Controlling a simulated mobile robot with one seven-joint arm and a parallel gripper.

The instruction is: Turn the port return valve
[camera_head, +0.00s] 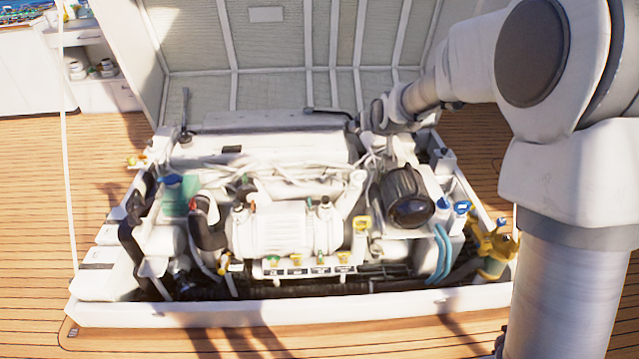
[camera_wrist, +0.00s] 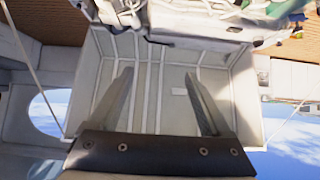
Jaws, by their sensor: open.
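A row of small valves (camera_head: 308,264) with green and yellow handles sits along the front of the white engine in the head view, above dark label plates. The labels are too small to read, so I cannot tell which is the port return valve. My gripper (camera_wrist: 158,76) is open and empty in the wrist view, its two fingers wide apart in front of the pale hatch lid. In the head view my arm reaches to the back right of the engine, well away from the valve row. The fingers are hard to make out there.
The engine bay has a white rim (camera_head: 290,309) and a raised, ribbed hatch lid (camera_head: 270,55) behind it. A round black part (camera_head: 406,197), blue hoses (camera_head: 440,250) and a yellow fitting (camera_head: 493,248) stand at the right. Open wooden deck (camera_head: 40,190) lies around.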

